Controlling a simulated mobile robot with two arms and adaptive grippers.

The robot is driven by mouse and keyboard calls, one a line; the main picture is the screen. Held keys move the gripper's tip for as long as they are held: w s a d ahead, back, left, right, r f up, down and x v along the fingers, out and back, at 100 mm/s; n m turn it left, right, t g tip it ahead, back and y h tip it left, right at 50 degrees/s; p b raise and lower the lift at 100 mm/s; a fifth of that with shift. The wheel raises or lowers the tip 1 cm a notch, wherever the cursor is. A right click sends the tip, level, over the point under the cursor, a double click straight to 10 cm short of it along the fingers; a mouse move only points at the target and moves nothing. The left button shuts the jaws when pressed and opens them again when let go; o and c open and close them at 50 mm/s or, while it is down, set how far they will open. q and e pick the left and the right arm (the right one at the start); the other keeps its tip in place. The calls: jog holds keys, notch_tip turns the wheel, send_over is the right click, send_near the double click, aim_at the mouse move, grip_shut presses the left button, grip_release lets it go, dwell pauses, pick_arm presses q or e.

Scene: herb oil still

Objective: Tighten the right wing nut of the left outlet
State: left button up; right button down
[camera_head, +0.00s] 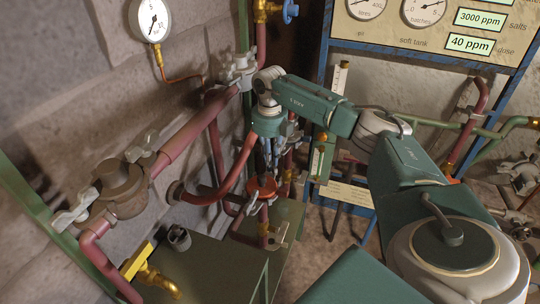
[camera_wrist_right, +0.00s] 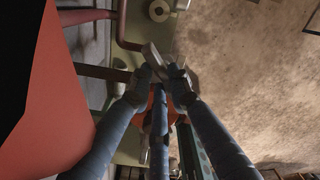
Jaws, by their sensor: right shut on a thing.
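My right gripper (camera_head: 266,172) points down at an orange-red round fitting (camera_head: 262,188) on a vertical pipe in the head view. In the right wrist view, my right gripper (camera_wrist_right: 162,92) is shut on a small grey piece that looks like a wing nut (camera_wrist_right: 153,62). The fingers hide part of it, and the orange fitting (camera_wrist_right: 147,117) shows behind them. I cannot tell from the frames which fitting is the left outlet. My left gripper is not in view.
A bolted flange (camera_head: 118,188) with pale wing nuts is at left, and another clamp (camera_head: 238,66) is higher up. A pressure gauge (camera_head: 150,18) hangs on the wall. A green box (camera_head: 205,262) and a yellow-handled tap (camera_head: 137,260) are below. A gauge panel (camera_head: 425,52) stands at right.

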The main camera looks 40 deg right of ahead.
jog(key=m, duration=0.2)
jog(key=m+p, duration=0.1)
jog(key=m, duration=0.1)
jog(key=shift+w+d+r+m, duration=0.1)
jog(key=shift+w+r+m, duration=0.1)
jog(key=shift+m, duration=0.1)
jog(key=shift+d+m+p, duration=0.1)
jog(key=shift+m+p, duration=0.65)
jog(key=shift+m, duration=1.15)
jog(key=c, duration=1.6)
grip_release()
jog(key=shift+f, duration=0.1)
notch_tip(320, 180, up, 12)
jog(key=shift+s+f, duration=0.1)
